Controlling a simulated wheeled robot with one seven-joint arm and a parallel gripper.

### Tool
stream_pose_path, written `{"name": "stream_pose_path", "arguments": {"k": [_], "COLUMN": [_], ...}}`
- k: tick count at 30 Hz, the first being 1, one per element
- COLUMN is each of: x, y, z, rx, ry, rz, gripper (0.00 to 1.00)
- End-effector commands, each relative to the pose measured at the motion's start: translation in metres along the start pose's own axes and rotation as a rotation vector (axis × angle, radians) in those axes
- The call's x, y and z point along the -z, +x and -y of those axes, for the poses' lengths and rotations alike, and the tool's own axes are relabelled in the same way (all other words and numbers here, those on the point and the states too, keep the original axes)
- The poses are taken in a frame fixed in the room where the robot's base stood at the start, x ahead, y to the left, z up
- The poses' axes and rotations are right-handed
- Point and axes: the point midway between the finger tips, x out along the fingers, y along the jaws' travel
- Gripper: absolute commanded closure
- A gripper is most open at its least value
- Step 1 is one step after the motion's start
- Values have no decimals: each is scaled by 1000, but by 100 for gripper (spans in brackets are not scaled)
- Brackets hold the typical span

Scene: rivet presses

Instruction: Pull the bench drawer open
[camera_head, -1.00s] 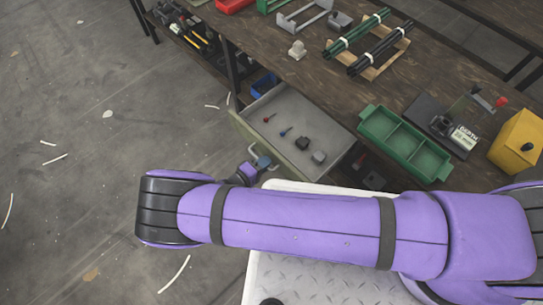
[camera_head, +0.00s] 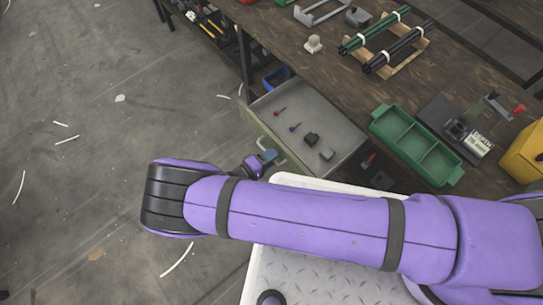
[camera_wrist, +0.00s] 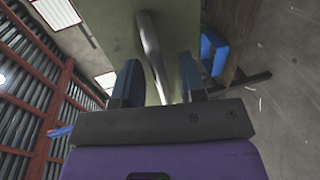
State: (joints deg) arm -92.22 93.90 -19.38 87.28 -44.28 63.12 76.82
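The bench drawer (camera_head: 346,128) stands pulled out from under the workbench, its grey interior open to view. Its pale green front (camera_head: 262,128) carries a bar handle, which crosses the wrist view as a grey bar (camera_wrist: 152,45). My gripper (camera_head: 266,157) is at the drawer front by the handle. In the wrist view its two blue-grey fingers (camera_wrist: 160,88) are apart, one on each side of the handle bar, with gaps visible. I cannot tell whether either finger touches it. My purple arm hides the floor below the handle.
Small parts, including a dark block (camera_head: 311,138) and screws, lie in the drawer. The workbench (camera_head: 350,90) holds a green bin (camera_head: 405,130), bundled rods (camera_head: 398,48) and a yellow box (camera_head: 522,155). A blue bin (camera_head: 277,78) sits behind the drawer.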

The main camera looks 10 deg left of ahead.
Motion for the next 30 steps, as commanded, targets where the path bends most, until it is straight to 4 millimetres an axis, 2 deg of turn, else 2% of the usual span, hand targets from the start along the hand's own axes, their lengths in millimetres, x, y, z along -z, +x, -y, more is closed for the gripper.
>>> {"name": "stream_pose_path", "arguments": {"k": [9, 15, 21, 30], "x": [1, 0, 0, 0], "y": [-58, -87, -100, -101], "z": [0, 0, 0, 0], "rx": [3, 2, 1, 1], "ry": [1, 1, 0, 0], "rz": [-3, -2, -1, -1], "gripper": [62, 62, 62, 62]}}
